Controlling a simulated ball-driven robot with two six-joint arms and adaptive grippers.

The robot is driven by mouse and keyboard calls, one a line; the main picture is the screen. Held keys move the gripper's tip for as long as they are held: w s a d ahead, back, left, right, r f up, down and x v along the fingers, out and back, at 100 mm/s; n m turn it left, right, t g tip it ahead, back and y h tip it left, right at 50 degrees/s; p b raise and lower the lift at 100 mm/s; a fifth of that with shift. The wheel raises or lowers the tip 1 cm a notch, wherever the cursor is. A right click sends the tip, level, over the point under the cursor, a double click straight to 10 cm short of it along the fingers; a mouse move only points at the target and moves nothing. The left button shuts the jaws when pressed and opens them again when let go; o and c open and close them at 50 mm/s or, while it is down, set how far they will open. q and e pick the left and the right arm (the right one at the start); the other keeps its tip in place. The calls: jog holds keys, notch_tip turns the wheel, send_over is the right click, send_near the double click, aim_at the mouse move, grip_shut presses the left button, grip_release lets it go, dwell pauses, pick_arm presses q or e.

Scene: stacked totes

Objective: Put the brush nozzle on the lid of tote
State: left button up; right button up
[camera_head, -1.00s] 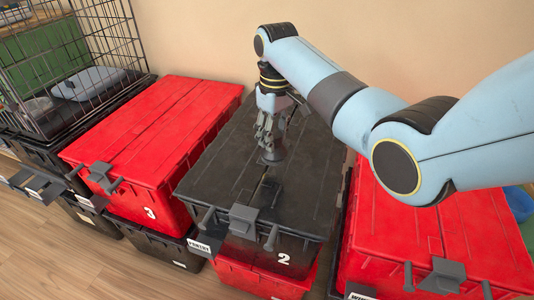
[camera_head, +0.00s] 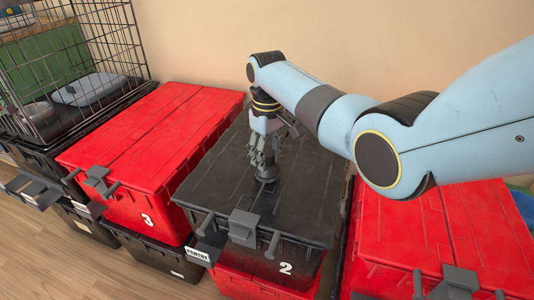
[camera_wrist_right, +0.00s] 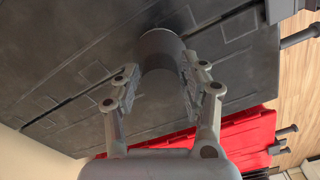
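The brush nozzle (camera_head: 266,173), a dark grey round piece, is upright at the black lid (camera_head: 225,170) of the middle tote, marked 2. My right gripper (camera_head: 262,152) is above it with fingers pointing down. In the right wrist view the nozzle (camera_wrist_right: 160,48) is between the fingertips (camera_wrist_right: 159,72), which appear to touch its sides. Its far end is at the lid surface (camera_wrist_right: 80,70); I cannot tell whether it touches. My left gripper is not in view.
A red-lidded tote (camera_head: 150,125), marked 3, stands to the left, with a wire cage (camera_head: 75,60) beyond it. Another red-lidded tote (camera_head: 440,235) is at the right, partly under my arm. The lid around the nozzle is clear. A wall is behind.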

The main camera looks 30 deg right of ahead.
aim_at(267, 153)
jog(key=shift+o, duration=1)
notch_tip(267, 153, up, 12)
jog(key=p, duration=0.3)
jog(key=shift+r+p, duration=0.2)
jog(key=shift+p, duration=0.2)
jog(key=shift+f, duration=0.1)
